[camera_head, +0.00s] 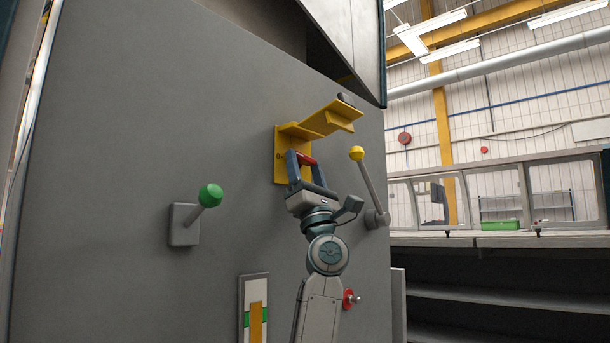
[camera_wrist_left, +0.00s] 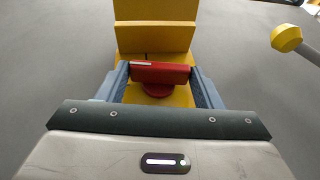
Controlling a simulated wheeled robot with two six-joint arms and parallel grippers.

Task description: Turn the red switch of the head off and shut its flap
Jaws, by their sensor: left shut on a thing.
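The red switch (camera_head: 307,158) sits on a yellow plate (camera_head: 281,165) on the grey machine wall. My left gripper (camera_head: 304,163) reaches up to it from below and is shut on it. In the left wrist view, the red switch (camera_wrist_left: 160,73) lies crosswise between the two fingers of my left gripper (camera_wrist_left: 160,82), with a round red base under it. The yellow flap (camera_head: 333,117) stands open above the switch, sticking out from the wall; its yellow face (camera_wrist_left: 155,38) also shows in the left wrist view. My right gripper is not in view.
A yellow-knobbed lever (camera_head: 370,184) stands close to the right of my left gripper. A green-knobbed lever (camera_head: 207,198) is on the wall at left. A red knob (camera_head: 350,299) is low beside my arm. Shelving (camera_head: 480,264) with a green bin (camera_head: 501,225) is at right.

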